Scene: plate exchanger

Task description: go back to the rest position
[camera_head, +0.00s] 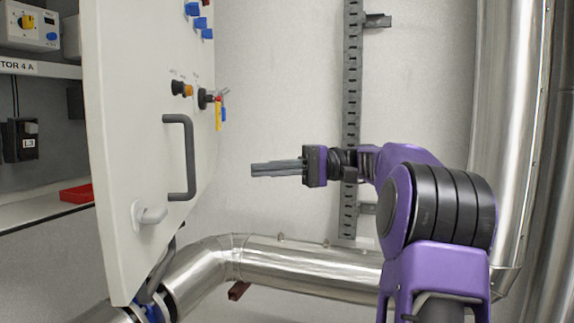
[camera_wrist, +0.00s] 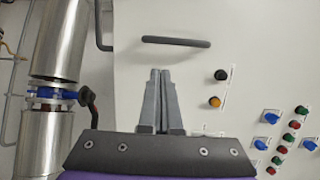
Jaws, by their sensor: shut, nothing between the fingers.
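My gripper (camera_head: 254,169) is in the middle of the head view, level and pointing left toward the cabinet panel. Its fingers are together and empty. In the wrist view my gripper (camera_wrist: 160,72) also shows its two grey fingers side by side, with the white panel (camera_wrist: 245,50) ahead of them. A clear gap lies between the fingertips and the panel's dark handle (camera_head: 181,157) in the head view. The handle also shows in the wrist view (camera_wrist: 176,41), above the fingertips.
The panel (camera_head: 130,100) carries knobs (camera_head: 181,88), blue switches (camera_head: 200,22) and a white lever (camera_head: 150,214). Silver pipes run below (camera_head: 300,262) and at the right (camera_head: 505,120). A slotted rail (camera_head: 352,90) is on the wall. A red tray (camera_head: 76,193) sits on the left shelf.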

